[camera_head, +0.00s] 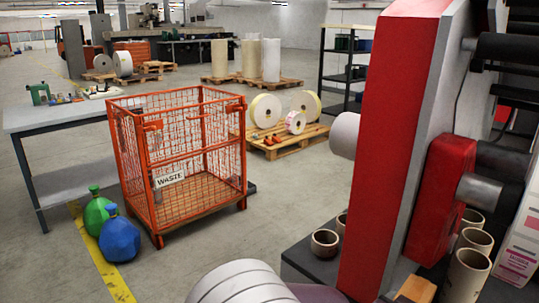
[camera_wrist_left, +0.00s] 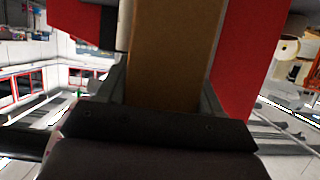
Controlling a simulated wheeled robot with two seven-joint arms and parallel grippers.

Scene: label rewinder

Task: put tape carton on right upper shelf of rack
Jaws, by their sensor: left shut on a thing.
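In the left wrist view my left gripper (camera_wrist_left: 163,92) is shut on a brown, cardboard-coloured thing, which I take to be the tape carton (camera_wrist_left: 170,45). The carton stands between the two dark fingers and runs out of the top of the picture. A dark rack (camera_head: 324,66) with a few shelves stands at the back, partly hidden by the red and grey machine. My right gripper is not in view.
The red machine (camera_head: 390,120) with rollers fills the right side, close by. Cardboard cores (camera_head: 467,275) stand at its foot. An orange wire waste cage (camera_head: 158,213), a grey table (camera_head: 60,117) and a pallet (camera_head: 284,146) of rolls stand left and ahead. Open floor lies between.

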